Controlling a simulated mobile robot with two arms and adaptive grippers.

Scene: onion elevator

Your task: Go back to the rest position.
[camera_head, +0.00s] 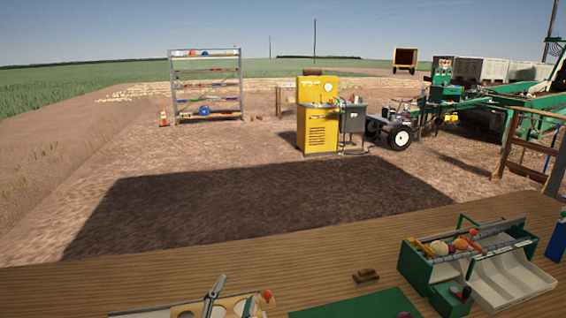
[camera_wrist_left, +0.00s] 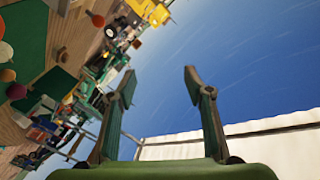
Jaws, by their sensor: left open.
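My left gripper (camera_head: 232,297) shows at the bottom edge of the head view, left of centre, in front of a pale tray (camera_head: 135,316) on the wooden table. Only its fingers show there, and the arm behind it is out of frame. In the left wrist view the left gripper (camera_wrist_left: 160,79) has its two fingers spread apart, with only sky between them. It is empty. My right gripper is in neither view.
The wooden table (camera_head: 300,265) fills the front. A green and white sorting box (camera_head: 415,262) with round items stands at the right, near a green mat (camera_head: 365,306) and a small brown block (camera_head: 366,275). A yellow machine (camera_head: 318,125) and a shelf rack (camera_head: 240,85) stand beyond.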

